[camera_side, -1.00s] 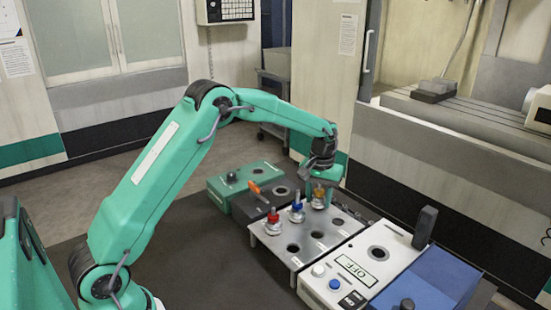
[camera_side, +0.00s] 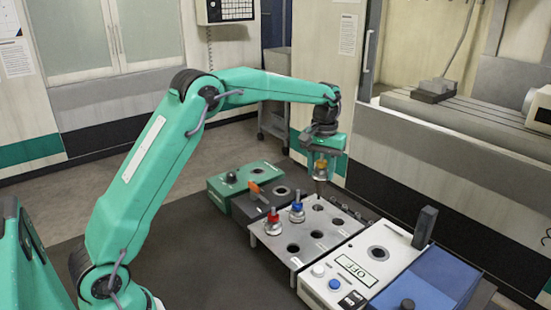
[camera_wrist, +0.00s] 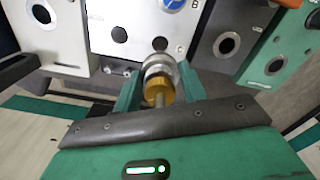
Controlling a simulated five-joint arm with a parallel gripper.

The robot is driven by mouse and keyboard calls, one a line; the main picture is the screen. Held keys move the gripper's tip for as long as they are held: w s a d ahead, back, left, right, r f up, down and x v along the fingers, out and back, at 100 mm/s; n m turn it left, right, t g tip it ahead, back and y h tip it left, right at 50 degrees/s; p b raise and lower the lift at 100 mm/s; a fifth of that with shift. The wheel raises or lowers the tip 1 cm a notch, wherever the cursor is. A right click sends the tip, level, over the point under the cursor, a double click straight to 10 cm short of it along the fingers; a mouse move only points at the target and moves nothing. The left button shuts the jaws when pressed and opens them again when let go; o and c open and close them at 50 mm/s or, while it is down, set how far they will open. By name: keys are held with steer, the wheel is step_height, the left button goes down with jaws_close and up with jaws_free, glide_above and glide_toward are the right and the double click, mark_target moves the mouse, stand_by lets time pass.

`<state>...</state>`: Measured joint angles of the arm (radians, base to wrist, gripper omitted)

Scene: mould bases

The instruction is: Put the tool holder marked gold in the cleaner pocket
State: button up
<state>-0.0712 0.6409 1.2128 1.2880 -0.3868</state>
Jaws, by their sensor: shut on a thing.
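The gold-marked tool holder (camera_side: 321,164) is gripped by my gripper (camera_side: 321,158) in the side view, upright, its metal taper above the back of the grey rack plate (camera_side: 272,245). The wrist view shows its gold band (camera_wrist: 159,91) between the two green fingers of my gripper (camera_wrist: 159,84). A red-marked holder (camera_side: 273,222) and a blue-marked holder (camera_side: 297,211) stand in the rack. No label that I can read names the cleaner. A white unit (camera_side: 325,285) with an OFF sign and one round opening (camera_side: 377,253) stands right of the rack.
Left of the rack stand a dark box (camera_side: 240,210) with an orange lever (camera_side: 256,189) and a green box (camera_side: 215,190) with a black knob, each with a round opening. A dark upright post (camera_side: 425,227) rises near the white unit. A blue box (camera_side: 430,285) lies beyond.

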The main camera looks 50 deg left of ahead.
stand_by(0.4)
steer(key=s+a+r+n, duration=0.1)
steer(key=a+n, duration=0.1)
steer(key=a, duration=1.1)
steer(key=s+a+r+n, duration=0.1)
steer(key=a+r+n, duration=0.1)
steer(key=a, duration=1.2)
steer(key=shift+a, duration=0.25)
steer(key=shift+f, duration=0.15)
step_height(320, 180, down, 12)
stand_by(0.4)
stand_by(0.3)
